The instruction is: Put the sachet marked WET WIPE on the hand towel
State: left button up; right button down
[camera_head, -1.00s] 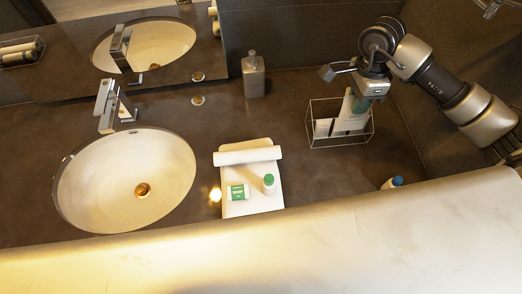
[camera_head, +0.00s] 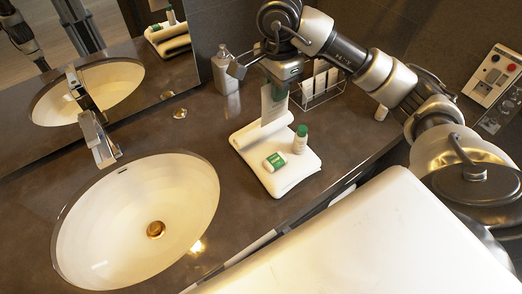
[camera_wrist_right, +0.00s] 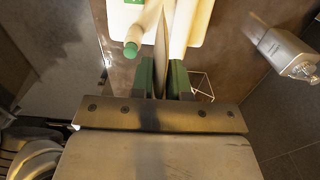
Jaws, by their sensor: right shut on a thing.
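My right gripper (camera_head: 280,88) is shut on a pale upright sachet (camera_head: 271,107) and holds it by its top. In the head view the sachet hangs over or just behind the back part of the white hand towel (camera_head: 291,183). I cannot read its marking. In the right wrist view the sachet (camera_wrist_right: 162,50) shows edge-on between the green-padded fingers (camera_wrist_right: 161,80), with the towel (camera_wrist_right: 196,22) beyond it. I cannot tell whether the sachet touches the towel. My left gripper is out of view.
A green-and-white box (camera_head: 275,161) and a green-capped bottle (camera_head: 300,139) are on the towel's front part. A wire rack (camera_head: 322,101) with pale packets stands behind. A soap dispenser (camera_head: 225,76) is at back left, the sink basin (camera_head: 130,215) at left.

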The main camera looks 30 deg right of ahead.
aim_at(276, 119)
jog(key=f, duration=0.3)
jog(key=f+p, duration=0.1)
jog(key=f, duration=0.1)
jog(key=shift+d+f, duration=0.1)
jog(key=shift+d, duration=0.3)
jog(key=f, duration=0.2)
jog(key=f+p, duration=0.1)
jog(key=f, duration=0.1)
jog(key=shift+a, duration=0.2)
jog(key=shift+d+f, duration=0.1)
jog(key=shift+f, duration=0.25)
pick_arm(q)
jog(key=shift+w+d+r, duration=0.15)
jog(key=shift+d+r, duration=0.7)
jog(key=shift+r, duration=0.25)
pick_arm(e)
jog(key=shift+f, duration=0.15)
jog(key=c, duration=1.6)
grip_release()
jog(key=o, duration=0.5)
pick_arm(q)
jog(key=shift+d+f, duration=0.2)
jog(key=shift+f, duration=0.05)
